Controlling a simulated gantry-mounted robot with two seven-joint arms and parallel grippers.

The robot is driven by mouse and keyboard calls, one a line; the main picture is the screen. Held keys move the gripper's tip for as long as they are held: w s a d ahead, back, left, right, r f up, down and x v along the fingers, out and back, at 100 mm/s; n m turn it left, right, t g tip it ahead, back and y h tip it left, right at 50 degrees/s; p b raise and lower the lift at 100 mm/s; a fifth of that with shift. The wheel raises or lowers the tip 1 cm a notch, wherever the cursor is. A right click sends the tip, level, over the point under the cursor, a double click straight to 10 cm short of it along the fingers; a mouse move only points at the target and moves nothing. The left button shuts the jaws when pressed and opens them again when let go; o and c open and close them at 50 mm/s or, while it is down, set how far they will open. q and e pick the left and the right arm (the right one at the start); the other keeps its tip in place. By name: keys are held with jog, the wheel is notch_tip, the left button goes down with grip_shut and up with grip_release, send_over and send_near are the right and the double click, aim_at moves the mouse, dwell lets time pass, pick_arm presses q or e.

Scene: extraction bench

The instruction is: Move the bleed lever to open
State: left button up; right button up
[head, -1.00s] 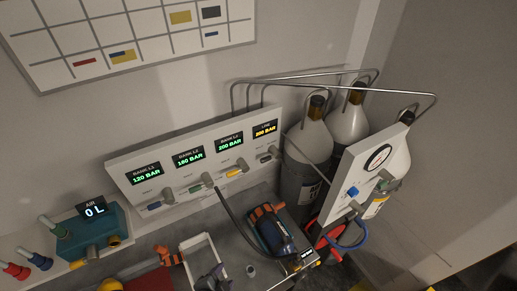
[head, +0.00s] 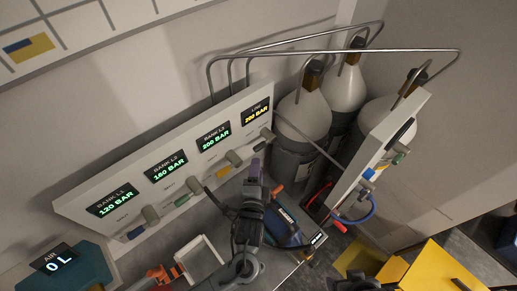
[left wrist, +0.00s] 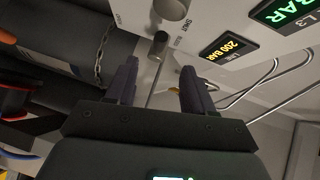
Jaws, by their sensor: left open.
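The white valve panel (head: 75,207) carries lit displays and grey knobs. Under the LINE display (head: 256,110), which reads 200 BAR in the left wrist view (left wrist: 222,48), is a grey knob (head: 267,134). In the left wrist view a short dark grey lever (left wrist: 159,46), which looks like the bleed lever, sits beside that knob (left wrist: 171,8), near the word SHUT. My left gripper (head: 256,166) is open in front of the panel's right end. Its fingers (left wrist: 158,78) lie either side of the lever's line. I see no contact; in the head view the gripper hides the lever.
Gas cylinders (head: 303,115) stand right of the panel, with bent metal pipes (head: 330,52) above. A gauge panel (head: 375,155) with a blue hose (head: 358,215) is at the right. A dark blue device (head: 286,226) lies on the bench by my left arm. A yellow case (head: 435,268) is lower right.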

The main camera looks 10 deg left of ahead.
aim_at(259, 150)
pick_arm(q)
jog(key=w, duration=0.3)
jog(key=w+f, duration=0.1)
jog(key=w, duration=0.5)
jog(key=shift+w+a+f+p, duration=0.1)
jog(key=shift+f+p, duration=0.05)
jog(key=shift+p, duration=0.25)
grip_shut()
